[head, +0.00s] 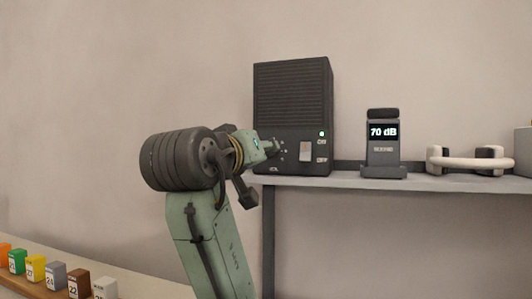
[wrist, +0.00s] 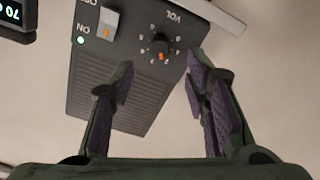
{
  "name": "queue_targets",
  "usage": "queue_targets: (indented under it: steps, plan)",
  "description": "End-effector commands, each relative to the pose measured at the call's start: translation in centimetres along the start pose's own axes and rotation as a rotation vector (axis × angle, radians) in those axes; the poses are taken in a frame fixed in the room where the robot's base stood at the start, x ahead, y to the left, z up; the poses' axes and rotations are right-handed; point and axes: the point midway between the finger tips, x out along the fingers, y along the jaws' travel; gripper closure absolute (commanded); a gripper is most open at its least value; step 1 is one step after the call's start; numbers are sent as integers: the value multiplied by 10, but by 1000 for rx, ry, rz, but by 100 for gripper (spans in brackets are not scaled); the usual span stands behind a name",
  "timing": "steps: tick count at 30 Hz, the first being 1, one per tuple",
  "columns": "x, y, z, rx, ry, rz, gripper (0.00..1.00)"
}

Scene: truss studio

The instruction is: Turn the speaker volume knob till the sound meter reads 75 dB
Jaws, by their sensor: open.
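The dark speaker (head: 292,95) stands upright on the shelf. Its black volume knob (wrist: 160,52) shows upside down in the wrist view, with an orange mark towards the picture's bottom and a ring of numbers under "VOL". In the head view my gripper hides the knob. My gripper (wrist: 160,62) is open and empty, its two purple-padded fingers reaching towards the speaker's face on either side of the knob in the picture. I cannot tell whether either finger touches it. The sound meter (head: 383,145) reads 70 dB.
A rocker switch (head: 306,151) with ON and OFF marks and a lit green lamp (head: 322,134) are beside the knob. Several numbered coloured blocks (head: 54,275) stand at the lower left.

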Motion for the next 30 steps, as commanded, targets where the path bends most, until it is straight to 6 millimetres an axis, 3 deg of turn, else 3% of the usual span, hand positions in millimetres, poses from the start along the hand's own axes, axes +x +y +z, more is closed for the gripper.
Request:
queue_targets:
  steps: [3,9,30]
  plan:
    - [-24,0,-1,2,3,0,57]
    - [-46,0,0,0,0,0,57]
    - [-50,0,0,0,-1,0,57]
